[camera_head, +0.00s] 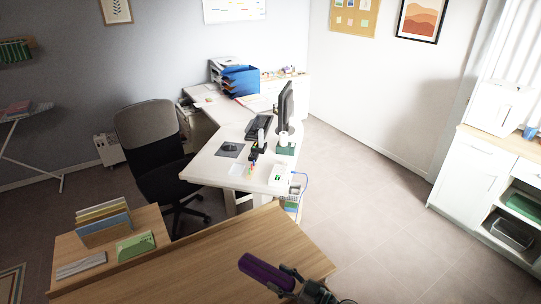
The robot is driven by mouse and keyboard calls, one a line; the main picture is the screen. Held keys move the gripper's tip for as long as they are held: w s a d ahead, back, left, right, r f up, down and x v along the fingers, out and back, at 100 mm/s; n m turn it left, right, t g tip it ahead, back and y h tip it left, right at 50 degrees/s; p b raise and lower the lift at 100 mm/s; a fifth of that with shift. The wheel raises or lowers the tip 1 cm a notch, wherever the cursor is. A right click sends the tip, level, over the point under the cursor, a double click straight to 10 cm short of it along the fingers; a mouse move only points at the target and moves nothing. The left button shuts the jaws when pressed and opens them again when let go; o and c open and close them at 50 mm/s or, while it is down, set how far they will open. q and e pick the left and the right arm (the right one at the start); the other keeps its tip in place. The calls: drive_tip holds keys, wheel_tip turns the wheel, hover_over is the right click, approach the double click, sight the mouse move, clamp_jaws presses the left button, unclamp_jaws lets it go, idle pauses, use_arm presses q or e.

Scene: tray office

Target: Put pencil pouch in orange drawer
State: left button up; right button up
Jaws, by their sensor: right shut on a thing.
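A purple pencil pouch (264,271), long and narrow, is at the bottom centre of the head view. My right gripper (289,279) is shut on its right end. The pouch shows above the brown wooden desk (215,262) near its right part. I cannot tell how high it is above the desktop. My left gripper is not in view. No orange drawer can be made out in this view.
A file holder (102,225) and a green folder item (135,246) stand at the desk's left. A black office chair (155,150) and a white desk (212,166) with a monitor (285,106) lie beyond. A white cabinet (480,175) stands right. The floor between is clear.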

drive_tip(key=shift+d+f+m+t+h, duration=0.15)
drive_tip(key=shift+d+m+t+h, duration=0.5)
drive_tip(key=shift+m+t+h, duration=0.35)
drive_tip(key=s+d+f+m+t+h, duration=0.2)
drive_tip(key=d+m+t+h, duration=0.1)
drive_tip(key=d+h, duration=0.3)
drive_tip(key=s+d+f+m+t+h, duration=0.2)
drive_tip(key=d+m+h, duration=0.4)
drive_tip(key=d, duration=0.3)
drive_tip(key=shift+s+d+f+m+t+h, duration=0.2)
drive_tip(key=shift+s+f+m+t+h, duration=0.15)
drive_tip(key=shift+s+t+h, duration=0.25)
drive_tip(key=shift+w, duration=0.15)
